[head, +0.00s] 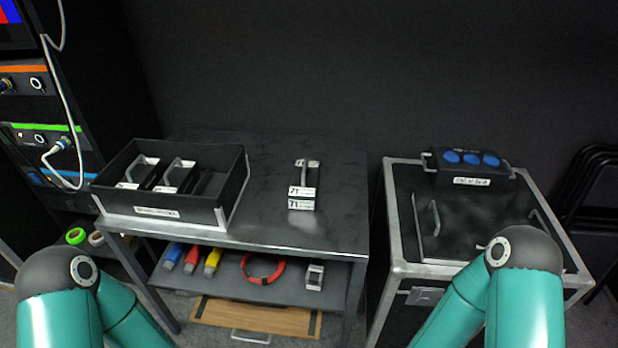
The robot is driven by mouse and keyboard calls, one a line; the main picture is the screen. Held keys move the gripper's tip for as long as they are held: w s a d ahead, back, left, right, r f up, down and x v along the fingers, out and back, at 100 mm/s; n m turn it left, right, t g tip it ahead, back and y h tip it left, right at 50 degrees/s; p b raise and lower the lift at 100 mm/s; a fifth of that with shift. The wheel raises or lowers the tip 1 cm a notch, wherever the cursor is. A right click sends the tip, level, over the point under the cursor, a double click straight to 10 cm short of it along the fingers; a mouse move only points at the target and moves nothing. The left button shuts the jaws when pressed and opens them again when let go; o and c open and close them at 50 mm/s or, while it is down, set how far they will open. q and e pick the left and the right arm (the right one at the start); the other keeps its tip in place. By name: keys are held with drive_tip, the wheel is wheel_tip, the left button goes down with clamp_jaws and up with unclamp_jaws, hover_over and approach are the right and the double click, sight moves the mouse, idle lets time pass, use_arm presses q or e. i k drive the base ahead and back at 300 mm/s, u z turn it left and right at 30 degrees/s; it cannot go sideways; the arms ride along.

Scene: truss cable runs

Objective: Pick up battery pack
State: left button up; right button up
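A dark block with a grey handle and white labels reading what looks like "71" stands alone on the dark table (270,215), right of the tray; it looks like a battery pack (303,190). Two similar dark blocks with handles (176,176) sit in the black tray (158,213) at the table's left, with a dark space beside them at the right. Only the teal upper parts of my two arms show at the bottom left and bottom right. Neither gripper is in view.
A black flight case (400,268) stands right of the table, with a blue-socketed box (468,166) on it. The lower shelf holds coloured connectors (192,259), a red cable coil (262,268) and a small device. A cabled rack is at left, folded chairs at right.

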sight(303, 188)
drive_tip(key=u, duration=0.1)
drive_tip(key=i, duration=0.45)
drive_tip(key=u, duration=0.65)
